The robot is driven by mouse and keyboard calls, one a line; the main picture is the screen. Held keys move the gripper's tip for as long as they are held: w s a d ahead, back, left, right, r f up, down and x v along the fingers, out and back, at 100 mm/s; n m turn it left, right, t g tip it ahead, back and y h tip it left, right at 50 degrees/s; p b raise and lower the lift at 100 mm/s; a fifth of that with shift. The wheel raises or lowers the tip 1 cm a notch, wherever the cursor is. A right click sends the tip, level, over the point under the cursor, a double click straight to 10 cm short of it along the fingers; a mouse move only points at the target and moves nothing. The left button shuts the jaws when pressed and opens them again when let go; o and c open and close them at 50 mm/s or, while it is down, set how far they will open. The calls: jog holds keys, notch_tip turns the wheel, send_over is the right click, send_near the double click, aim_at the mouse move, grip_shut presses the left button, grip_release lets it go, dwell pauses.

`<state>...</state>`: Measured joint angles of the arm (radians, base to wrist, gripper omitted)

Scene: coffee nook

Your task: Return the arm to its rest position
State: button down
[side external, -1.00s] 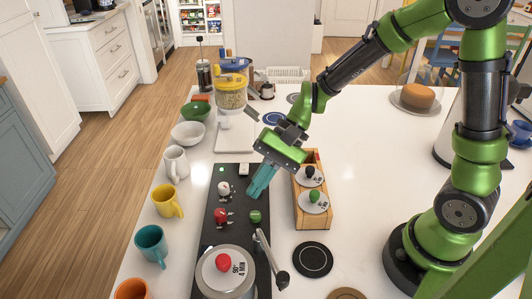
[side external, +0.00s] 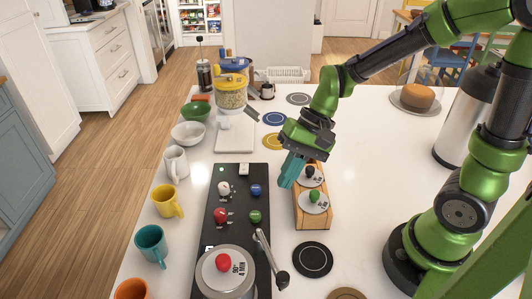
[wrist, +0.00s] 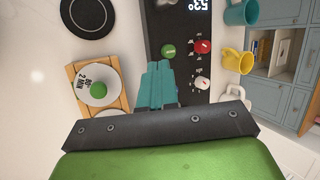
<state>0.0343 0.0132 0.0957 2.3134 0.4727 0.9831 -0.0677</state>
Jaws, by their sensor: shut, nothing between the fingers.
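My gripper (side external: 291,171) is shut and empty, its teal fingers pointing down. In the side view it hangs above the left edge of the wooden box (side external: 314,212), near the black panel (side external: 235,205). In the wrist view the teal fingers (wrist: 159,84) show together, between the wooden box (wrist: 75,72) and the black panel. My arm reaches in from the right, bent at the elbow.
The panel carries coloured knobs, including a blue one (side external: 256,190). A grey lidded pot (side external: 222,281) with a handle stands at its near end. Several mugs, including a yellow one (side external: 167,201), line the left counter edge. A tall steel flask (side external: 466,118) stands at right. The middle counter is clear.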

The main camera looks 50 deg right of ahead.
jog(key=s+d+r+n+t+h, duration=0.3)
jog(key=d+r, duration=0.5)
jog(key=r, duration=0.3)
jog(key=s+t+h, duration=0.1)
jog(key=s+t, duration=0.1)
jog(key=t, duration=0.1)
jog(key=shift+s+d+r, duration=0.2)
jog(key=shift+s+d, duration=0.05)
dwell(4.0)
